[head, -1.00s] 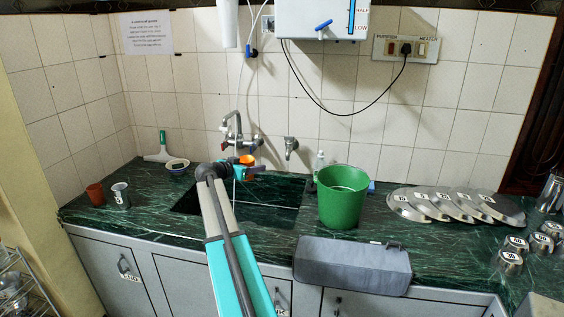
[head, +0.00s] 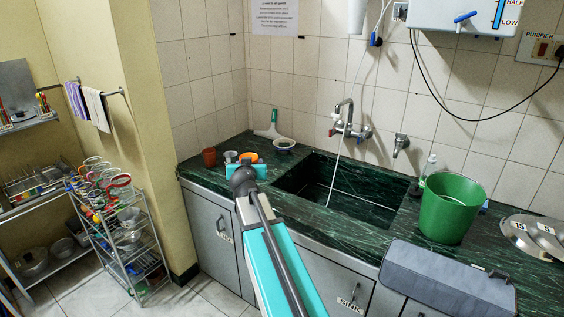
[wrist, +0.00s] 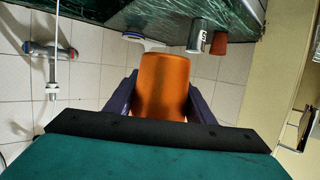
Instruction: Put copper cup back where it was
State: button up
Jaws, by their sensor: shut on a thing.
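The orange copper cup (wrist: 164,85) fills the middle of the wrist view. My gripper (wrist: 161,98) is shut on it, one dark finger on each side. In the head view the cup (head: 249,157) shows just past the end of my arm, by the left part of the counter (head: 236,142). My gripper (head: 247,170) is partly hidden there by my own wrist. A steel tumbler (head: 231,157) and a brown cup (head: 209,157) stand left of the held cup. In the wrist view, which looks upside down, the tumbler (wrist: 198,37) and brown cup (wrist: 219,43) are apart from it.
A small bowl (head: 284,145) and a white-and-green wiper (head: 268,127) are behind, near the wall. The sink (head: 335,190) with its tap (head: 347,122) lies right. A green bucket (head: 450,208) stands farther right. A wire rack (head: 130,240) stands on the floor at left.

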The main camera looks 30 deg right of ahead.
jog(key=s+a+r+n+t+y, duration=0.1)
jog(key=a+r+n+y, duration=0.2)
jog(key=a, duration=1.1)
jog(key=s+a+r+n+t+y, duration=0.1)
jog(key=a+y, duration=0.4)
jog(key=a, duration=0.9)
jog(key=r+n, duration=0.1)
jog(key=n, duration=0.1)
jog(key=shift+a+r+n, duration=0.3)
jog(key=shift+r, duration=0.1)
